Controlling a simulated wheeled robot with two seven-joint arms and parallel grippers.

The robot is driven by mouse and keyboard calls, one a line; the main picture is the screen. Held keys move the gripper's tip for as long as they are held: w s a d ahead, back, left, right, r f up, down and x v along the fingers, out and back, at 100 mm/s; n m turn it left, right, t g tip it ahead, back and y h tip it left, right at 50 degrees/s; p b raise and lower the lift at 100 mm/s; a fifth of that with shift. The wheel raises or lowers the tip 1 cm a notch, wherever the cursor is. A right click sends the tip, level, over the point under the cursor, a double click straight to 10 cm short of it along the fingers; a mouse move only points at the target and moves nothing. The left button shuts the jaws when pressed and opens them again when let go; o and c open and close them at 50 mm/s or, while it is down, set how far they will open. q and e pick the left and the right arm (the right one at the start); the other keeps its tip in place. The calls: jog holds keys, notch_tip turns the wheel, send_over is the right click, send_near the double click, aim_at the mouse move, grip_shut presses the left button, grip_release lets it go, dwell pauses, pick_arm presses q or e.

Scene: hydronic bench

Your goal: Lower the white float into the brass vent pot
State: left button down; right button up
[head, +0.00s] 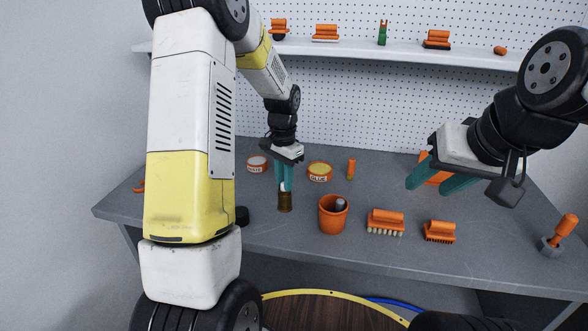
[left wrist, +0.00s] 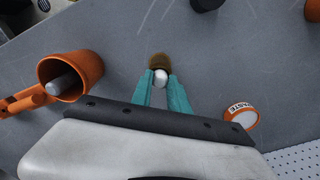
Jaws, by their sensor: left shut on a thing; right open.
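The brass vent pot (head: 285,203) stands upright on the grey bench, left of the orange pot. My left gripper (head: 285,186) is directly above it, pointing down, with its teal fingers shut on the white float (head: 283,187). In the left wrist view the float (left wrist: 161,77) sits between the fingertips and the brass pot (left wrist: 159,60) shows just beyond it. The float's lower end is hidden, so I cannot tell whether it is inside the pot's mouth. My right gripper (head: 430,184) is open and empty above the right part of the bench.
An orange pot (head: 333,214) with a grey object inside stands close right of the brass pot. Two orange brushes (head: 386,222) lie further right. Two round tins (head: 319,171) stand behind. A shelf (head: 400,52) runs along the pegboard. The bench front between is clear.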

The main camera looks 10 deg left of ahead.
dwell(0.3)
pick_arm(q)
jog(key=c, duration=1.2)
grip_release()
notch_tip(320, 180, up, 7)
jog(key=shift+f, duration=0.1)
jog(key=shift+s+r, duration=0.15)
jog(key=shift+r, duration=0.5)
jog(key=s+r+n+t+h, duration=0.1)
jog(key=s+r+n+t, duration=0.2)
jog(key=s+r, duration=0.7)
jog(key=s+n+t, duration=0.1)
jog(key=s, duration=0.3)
jog(key=s+d+r+n+t, duration=0.1)
jog(key=s, duration=0.4)
jog(key=s+d+r+n+t+h, duration=0.1)
jog(key=s, duration=0.4)
jog(key=shift+d+r, duration=0.1)
jog(key=shift+r, duration=0.15)
